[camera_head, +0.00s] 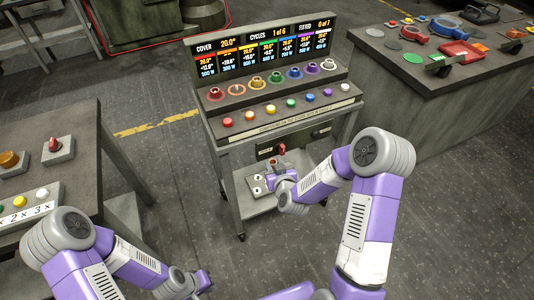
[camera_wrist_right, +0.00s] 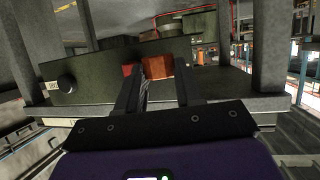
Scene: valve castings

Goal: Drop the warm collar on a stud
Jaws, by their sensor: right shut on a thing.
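My right gripper (camera_head: 273,173) is low in front of the cart, above its lower shelf. In the right wrist view its two fingers (camera_wrist_right: 160,88) are shut on an orange-brown piece (camera_wrist_right: 158,67); I cannot tell for sure that it is the warm collar. Which are studs and which are collars is too small to tell. My left gripper (camera_head: 203,278) is low at the bottom; its fingers are unclear.
The cart (camera_head: 231,137) carries a display (camera_head: 262,48) and a row of coloured buttons. A red knob (camera_head: 282,148) sits on its front, near my right gripper. A bench (camera_head: 410,70) with loose parts stands right, another table (camera_head: 85,150) left. The floor between is clear.

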